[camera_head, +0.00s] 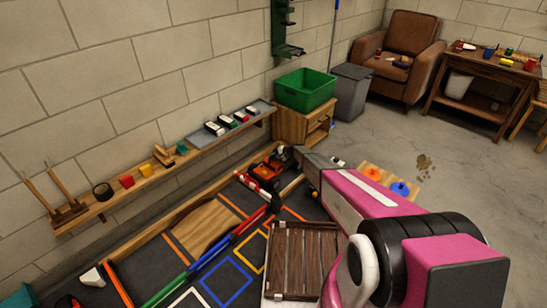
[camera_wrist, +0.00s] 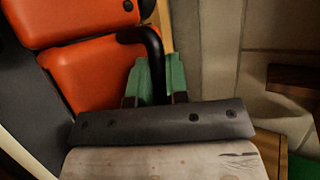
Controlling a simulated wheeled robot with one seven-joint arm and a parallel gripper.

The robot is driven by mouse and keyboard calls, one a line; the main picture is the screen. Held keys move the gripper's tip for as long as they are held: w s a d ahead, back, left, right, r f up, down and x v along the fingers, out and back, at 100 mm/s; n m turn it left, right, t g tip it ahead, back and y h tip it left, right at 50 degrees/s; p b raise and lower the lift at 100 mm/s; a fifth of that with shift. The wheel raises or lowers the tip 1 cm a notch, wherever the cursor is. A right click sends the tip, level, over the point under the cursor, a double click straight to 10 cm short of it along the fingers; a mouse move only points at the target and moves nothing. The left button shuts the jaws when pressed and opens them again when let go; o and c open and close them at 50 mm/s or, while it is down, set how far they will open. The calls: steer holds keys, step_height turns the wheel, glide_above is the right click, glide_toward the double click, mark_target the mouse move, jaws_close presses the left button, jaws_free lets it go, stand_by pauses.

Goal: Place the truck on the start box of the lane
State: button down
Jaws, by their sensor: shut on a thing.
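The truck, orange with black parts (camera_head: 264,174), is at the far end of the dark lane mat, near the wall. My gripper (camera_head: 284,156) reaches it from the right. In the wrist view, the green fingertips (camera_wrist: 154,82) are shut around a black bar of the truck, whose orange body (camera_wrist: 92,70) fills the upper left. I cannot tell whether its wheels touch the mat. Outlined boxes lie on the mat nearer me: a blue box (camera_head: 248,284), a yellow box (camera_head: 264,248) and a white one, partly cut off. I cannot tell which is the start box.
A wooden ramp (camera_head: 202,228) and red, blue and green dividers (camera_head: 220,246) lie along the lanes. A slatted wooden crate (camera_head: 298,262) stands right of the boxes. A wall shelf (camera_head: 160,172) holds small items. A green bin (camera_head: 305,90) sits on a cabinet behind the truck.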

steer(key=shift+r, duration=0.1)
steer(key=c, duration=1.1)
jaws_free()
steer(key=shift+r, duration=0.4)
steer(key=v, duration=1.2)
steer(key=s+d+r+n+h, duration=0.1)
steer(key=s+d+r+h, duration=0.3)
steer(key=s+r, duration=0.6)
steer(key=s+d+r+n+g+h, duration=0.1)
steer(key=s+d+r, duration=0.7)
steer(key=s, duration=1.6)
steer(key=s+d+r+n+g+h, duration=0.1)
steer(key=s+d+r+n+h, duration=0.2)
steer(key=s+r, duration=1)
steer(key=s+d+h, duration=0.3)
steer(key=s+d, duration=0.1)
steer(key=shift+s+r+h, duration=0.25)
steer(key=shift+r+h, duration=0.05)
steer(key=shift+r, duration=0.05)
